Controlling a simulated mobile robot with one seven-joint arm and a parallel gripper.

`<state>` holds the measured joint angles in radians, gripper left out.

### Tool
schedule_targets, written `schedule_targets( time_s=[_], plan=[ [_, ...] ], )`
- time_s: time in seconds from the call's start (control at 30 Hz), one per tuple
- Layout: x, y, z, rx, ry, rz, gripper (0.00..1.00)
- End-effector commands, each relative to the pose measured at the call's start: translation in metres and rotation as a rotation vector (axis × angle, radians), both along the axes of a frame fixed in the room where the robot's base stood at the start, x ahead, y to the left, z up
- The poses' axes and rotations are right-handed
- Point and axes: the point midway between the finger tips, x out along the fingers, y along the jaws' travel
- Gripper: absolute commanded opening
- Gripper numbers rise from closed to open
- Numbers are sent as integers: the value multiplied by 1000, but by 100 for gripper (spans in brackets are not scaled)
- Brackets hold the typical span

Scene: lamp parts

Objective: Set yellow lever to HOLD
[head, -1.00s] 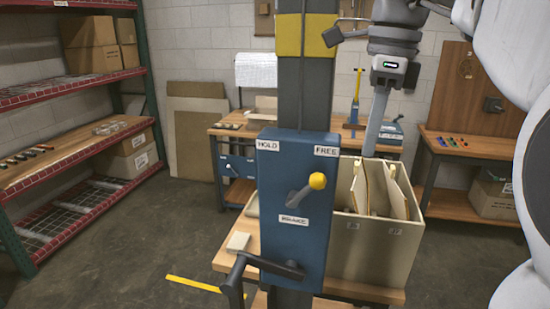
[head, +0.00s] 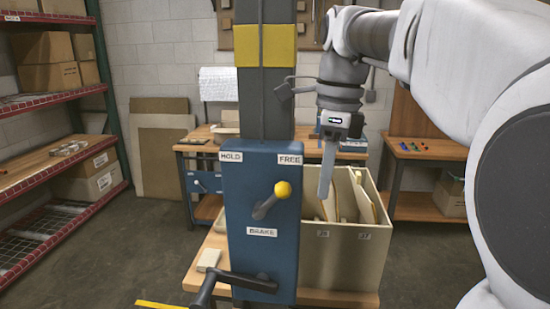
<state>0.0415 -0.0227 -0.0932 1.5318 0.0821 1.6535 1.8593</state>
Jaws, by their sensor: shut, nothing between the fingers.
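The yellow-knobbed lever (head: 282,190) is on the front of a blue brake box (head: 236,262). Its grey arm tilts up and right from its pivot, toward the FREE label (head: 290,160). The HOLD label (head: 231,157) is at the box's upper left, and a BRAKE label (head: 262,232) is below the lever. My gripper (head: 325,190) points down to the right of the box, apart from the lever and roughly level with the knob in the picture. Its fingers are shut and empty.
A dark crank handle (head: 235,284) sticks out at the box's lower front. A beige bin (head: 345,262) with upright dividers stands right of the box, behind my gripper. A grey post (head: 265,100) with a yellow band rises above the box. Red-edged shelves (head: 60,170) stand at left.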

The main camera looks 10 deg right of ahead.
Motion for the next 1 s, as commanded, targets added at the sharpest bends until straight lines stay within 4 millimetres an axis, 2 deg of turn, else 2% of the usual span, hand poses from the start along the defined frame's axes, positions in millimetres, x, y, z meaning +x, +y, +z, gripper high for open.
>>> schedule_targets(
  time_s=[0.1, 0.17, 0.23, 0.5, 1.0],
  plan=[
    [-1, 2, -25, 1, 4, 0, 0],
    [0, 5, -31, 0, 2, 2, 0],
    [6, 17, -21, 0, -1, 5, 0],
    [15, 35, -13, -1, 0, 2, 0],
    [15, 35, -12, -6, 3, 1, 0]
  ],
)
